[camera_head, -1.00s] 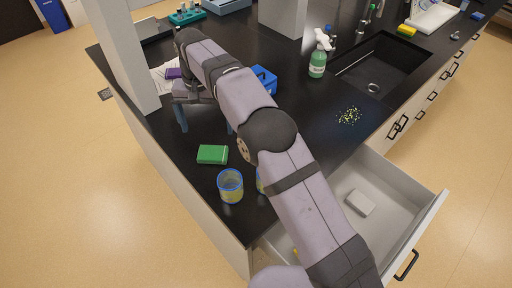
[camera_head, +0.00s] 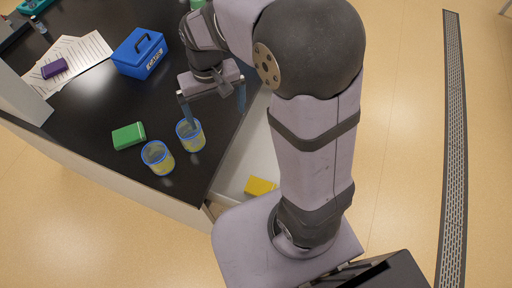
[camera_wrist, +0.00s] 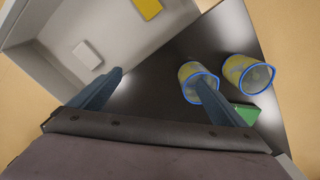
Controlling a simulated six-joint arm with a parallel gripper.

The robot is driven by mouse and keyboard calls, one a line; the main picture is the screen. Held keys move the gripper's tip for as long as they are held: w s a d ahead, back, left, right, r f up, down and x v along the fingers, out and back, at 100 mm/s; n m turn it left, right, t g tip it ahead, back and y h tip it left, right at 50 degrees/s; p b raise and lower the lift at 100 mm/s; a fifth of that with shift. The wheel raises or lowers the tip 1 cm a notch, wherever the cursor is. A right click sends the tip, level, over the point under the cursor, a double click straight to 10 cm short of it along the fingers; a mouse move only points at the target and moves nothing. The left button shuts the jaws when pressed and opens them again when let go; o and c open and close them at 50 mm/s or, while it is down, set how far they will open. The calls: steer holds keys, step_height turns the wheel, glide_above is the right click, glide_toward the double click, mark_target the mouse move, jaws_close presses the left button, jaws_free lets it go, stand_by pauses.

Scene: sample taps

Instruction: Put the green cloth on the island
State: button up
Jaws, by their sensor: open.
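A small green block-like item (camera_head: 128,136) with a pale edge lies flat on the black counter (camera_head: 95,110); I cannot tell whether it is the green cloth. It also shows in the wrist view (camera_wrist: 247,113), partly hidden by my right finger and a cup. No other cloth-like green thing is visible. My gripper (camera_head: 214,108) is open and empty above the counter's edge beside the open drawer. In the wrist view, my gripper (camera_wrist: 162,76) has its fingers wide apart, the right one overlapping a cup.
Two blue-rimmed yellowish cups (camera_head: 158,157) (camera_head: 191,134) stand beside the green item. The open drawer (camera_wrist: 45,55) holds a yellow item (camera_head: 260,186) and a white block (camera_wrist: 88,54). A blue box (camera_head: 139,53), papers (camera_head: 82,54) and a purple item (camera_head: 54,68) lie farther back.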

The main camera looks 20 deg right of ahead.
steer(key=s+d+f, duration=0.2)
steer(key=s+d, duration=0.1)
steer(key=s, duration=0.3)
steer(key=s+d+f, duration=0.2)
steer(key=s+d, duration=0.1)
steer(key=s, duration=0.3)
steer(key=shift+s, duration=0.2)
steer(key=shift+o, duration=0.5)
steer(key=shift+f, duration=0.1)
